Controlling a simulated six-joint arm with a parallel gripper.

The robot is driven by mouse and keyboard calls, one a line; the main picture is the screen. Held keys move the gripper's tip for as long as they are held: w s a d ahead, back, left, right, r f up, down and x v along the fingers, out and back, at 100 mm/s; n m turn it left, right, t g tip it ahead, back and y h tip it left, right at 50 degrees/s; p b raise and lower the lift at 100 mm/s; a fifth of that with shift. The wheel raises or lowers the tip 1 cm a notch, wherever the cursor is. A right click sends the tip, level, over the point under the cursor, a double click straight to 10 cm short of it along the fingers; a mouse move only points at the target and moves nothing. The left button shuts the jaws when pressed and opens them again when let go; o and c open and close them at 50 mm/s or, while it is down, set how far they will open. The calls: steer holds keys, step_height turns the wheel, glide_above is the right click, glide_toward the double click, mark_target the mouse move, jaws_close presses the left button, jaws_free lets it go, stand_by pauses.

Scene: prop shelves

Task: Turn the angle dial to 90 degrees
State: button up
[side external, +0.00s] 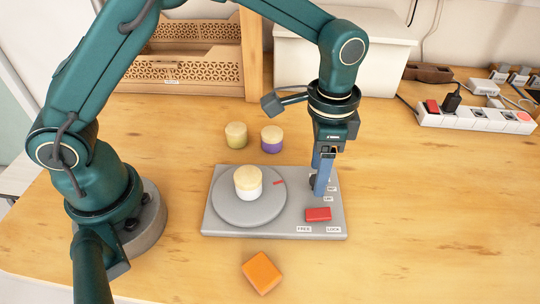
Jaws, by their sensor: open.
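The angle dial (225,207) is a flat grey disc on the left part of a grey base plate (275,231). A jar-like piece (248,190) with a cream top and white side stands on it. A red mark (279,183) lies at the disc's right edge. Small white labels run down the plate's right side, too small to read and partly hidden by my gripper. A red slider (318,214) sits near labels "FREE" and "LOCK", on the FREE side. My gripper (317,188) is open and points down over the plate's right side, right of the disc; I cannot tell whether it touches.
An orange block (262,273) lies in front of the plate. Two small jars, green (236,135) and purple (272,139), stand behind it. A wooden rack (190,70), white box (385,75) and power strip (478,119) are at the back. The right table is clear.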

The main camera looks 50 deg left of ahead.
steer(key=shift+f, duration=0.45)
jaws_close()
steer(key=shift+m, duration=2.2)
jaws_free()
steer(key=shift+r, duration=0.1)
steer(key=shift+r, duration=2.55)
